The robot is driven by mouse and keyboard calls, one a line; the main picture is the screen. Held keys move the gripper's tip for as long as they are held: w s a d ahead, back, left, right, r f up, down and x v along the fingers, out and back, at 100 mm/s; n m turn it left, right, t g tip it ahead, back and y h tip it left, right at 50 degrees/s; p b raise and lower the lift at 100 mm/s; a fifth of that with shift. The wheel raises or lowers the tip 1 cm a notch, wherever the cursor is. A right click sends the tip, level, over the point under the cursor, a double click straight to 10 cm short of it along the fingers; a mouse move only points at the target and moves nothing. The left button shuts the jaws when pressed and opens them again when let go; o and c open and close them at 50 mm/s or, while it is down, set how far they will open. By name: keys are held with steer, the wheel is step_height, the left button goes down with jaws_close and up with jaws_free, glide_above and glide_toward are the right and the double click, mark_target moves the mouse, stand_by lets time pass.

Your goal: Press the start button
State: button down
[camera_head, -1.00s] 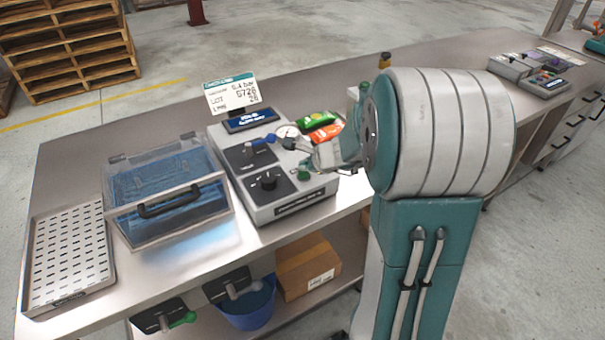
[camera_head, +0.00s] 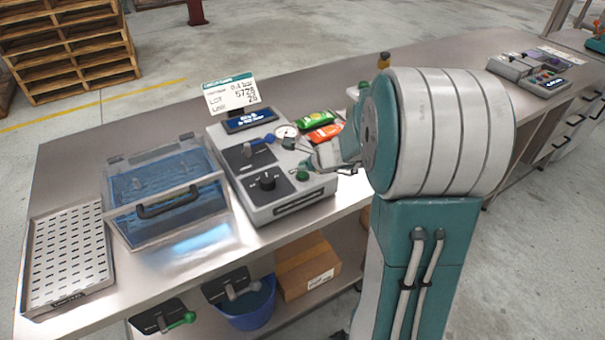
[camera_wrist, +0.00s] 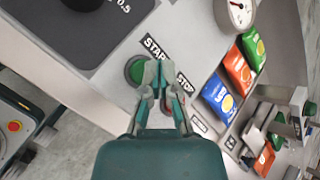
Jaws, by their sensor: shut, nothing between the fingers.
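The round green start button (camera_wrist: 135,70) sits on the grey control panel beside the printed word START in the wrist view. It also shows near the panel's right side in the head view (camera_head: 302,175). My gripper (camera_wrist: 160,68) is shut and empty, its fingertips just right of the green button, between the START and STOP labels. I cannot tell its exact height above the panel. A red stop button (camera_wrist: 168,104) is mostly hidden behind my fingers. In the head view my gripper (camera_head: 305,163) is over the panel's right side, partly lost against the panel.
A gauge (camera_head: 287,132) and colored packets (camera_head: 325,133) lie near my gripper. A clear-lidded tank (camera_head: 165,190) and perforated tray (camera_head: 68,257) are at left.

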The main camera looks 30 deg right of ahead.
mark_target(304, 175)
steer(key=shift+f, duration=0.15)
steer(key=shift+f, duration=0.2)
steer(key=shift+f, duration=0.45)
stand_by(0.7)
steer(key=shift+r, duration=0.9)
steer(key=shift+r, duration=2.5)
